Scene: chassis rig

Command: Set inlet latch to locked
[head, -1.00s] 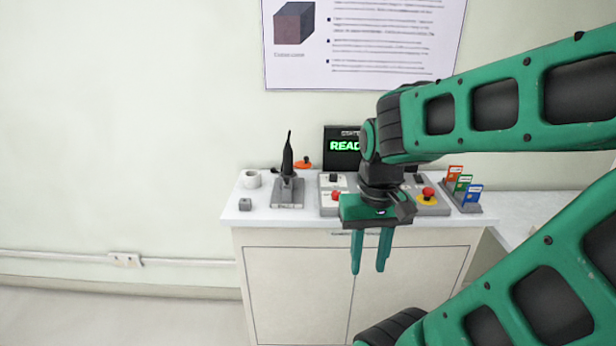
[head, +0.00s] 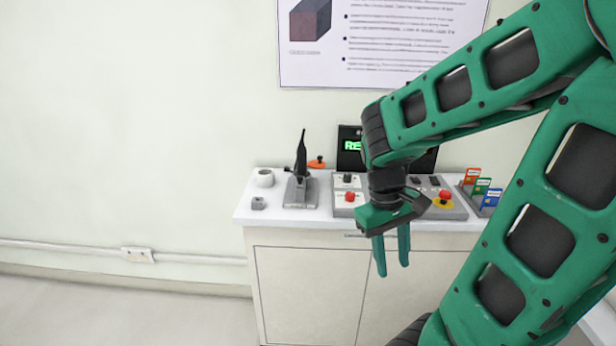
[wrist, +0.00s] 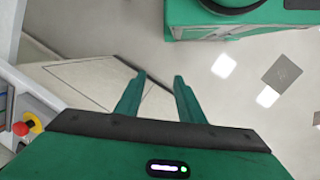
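I cannot tell for sure which part is the inlet latch; no label for it is readable. A black upright lever (head: 301,153) stands on a grey base (head: 298,194) at the left of the cabinet top and may be it. My gripper (head: 392,268) points down in front of the cabinet, its fingertips below the worktop edge. Its two green fingers are apart with nothing between them. They also show spread and empty in the wrist view (wrist: 160,78), over the cabinet front and floor.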

